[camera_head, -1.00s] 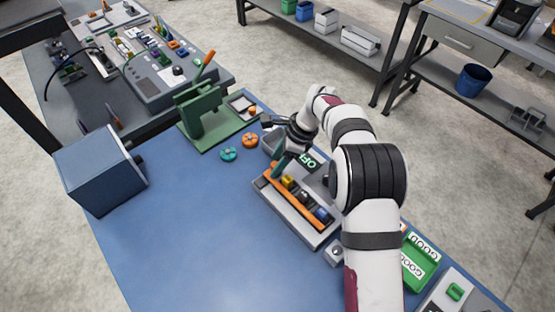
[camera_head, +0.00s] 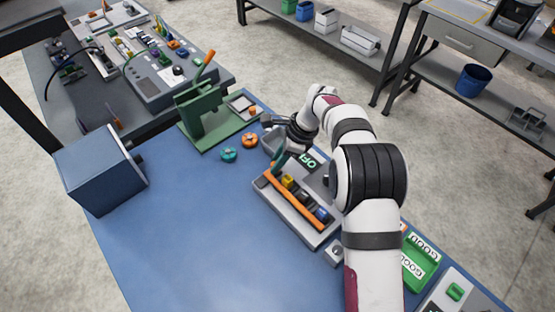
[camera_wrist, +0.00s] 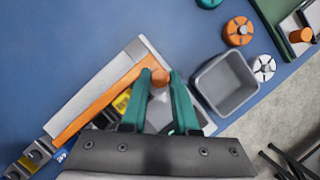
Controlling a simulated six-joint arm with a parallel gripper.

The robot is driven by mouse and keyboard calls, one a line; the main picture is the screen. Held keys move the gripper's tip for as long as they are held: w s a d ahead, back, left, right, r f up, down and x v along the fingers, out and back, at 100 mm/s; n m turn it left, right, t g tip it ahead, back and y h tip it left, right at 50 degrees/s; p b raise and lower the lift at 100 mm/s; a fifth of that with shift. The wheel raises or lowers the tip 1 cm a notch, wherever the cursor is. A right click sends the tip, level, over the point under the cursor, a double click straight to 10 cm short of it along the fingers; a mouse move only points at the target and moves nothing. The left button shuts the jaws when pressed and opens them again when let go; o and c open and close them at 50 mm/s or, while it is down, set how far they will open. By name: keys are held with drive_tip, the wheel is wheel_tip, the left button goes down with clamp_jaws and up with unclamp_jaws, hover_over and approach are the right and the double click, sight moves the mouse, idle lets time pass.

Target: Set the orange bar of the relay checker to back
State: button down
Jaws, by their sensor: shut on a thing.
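An orange knob (camera_wrist: 160,78) is at the bar's upper end. My gripper (camera_wrist: 159,95) has its green fingers shut on the bar at this knob. In the head view my arm covers the checker's right part, and the fingers are partly hidden.
A grey bin (camera_wrist: 226,83) stands close beside my gripper, with an orange round part (camera_wrist: 238,31) and a white one (camera_wrist: 262,67) near it. A green press (camera_head: 205,110) and a blue box (camera_head: 100,172) stand further left. The bench's front left is clear.

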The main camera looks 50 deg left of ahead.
idle(0.8)
drive_tip(key=shift+s, duration=0.95)
drive_tip(key=c, duration=0.7)
unclamp_jaws()
drive_tip(key=shift+o, duration=0.2)
drive_tip(key=shift+w+r, duration=0.1)
drive_tip(key=v, duration=1.5)
drive_tip(key=shift+r, duration=0.3)
drive_tip(key=shift+d, duration=0.15)
